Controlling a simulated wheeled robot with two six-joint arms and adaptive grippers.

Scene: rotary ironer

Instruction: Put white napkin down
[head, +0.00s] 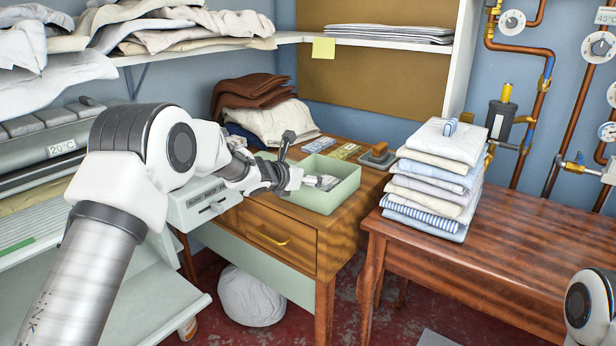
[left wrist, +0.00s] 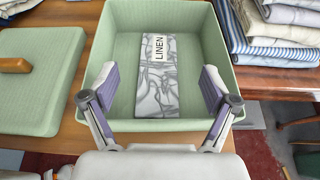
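A folded white cloth with grey marbling and a LINEN label (left wrist: 158,82) lies flat in an open green box (left wrist: 118,20). It is the only thing seen in the box and the likeliest white napkin. In the head view the box (head: 346,192) stands on the wooden cabinet, with the cloth (head: 326,182) inside. My left gripper (head: 297,178) is over the box's near left side. In the left wrist view its fingers (left wrist: 157,72) are wide apart, one on each side of the cloth, and grip nothing. My right gripper is out of view.
The box's green lid (left wrist: 45,70) with a wooden handle lies left of it. A tall stack of folded linen (head: 437,180) stands on the right table (head: 500,250), whose right part is bare. A shelf (head: 280,38) with cloths runs above. A white bundle (head: 250,298) lies beneath the cabinet.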

